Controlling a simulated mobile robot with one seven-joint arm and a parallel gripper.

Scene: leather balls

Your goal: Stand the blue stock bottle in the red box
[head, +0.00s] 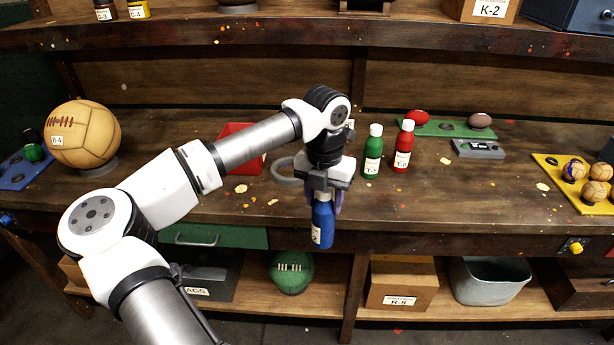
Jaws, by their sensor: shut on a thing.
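The blue stock bottle (322,224) hangs upright below my gripper (323,196), in front of the bench's front edge in the picture. My gripper is shut on the upper part of the bottle, hiding its top. A partly visible white label is on its side. The red box (248,167) is on the bench to the left of my gripper, behind my forearm. My arm hides much of the box, and I cannot see its inside.
A green bottle (372,152) and a red bottle (403,147) stand right of my gripper. A grey ring (284,171) lies between the box and gripper. A large tan ball (82,135) sits at left. An upper shelf (250,36) overhangs the back.

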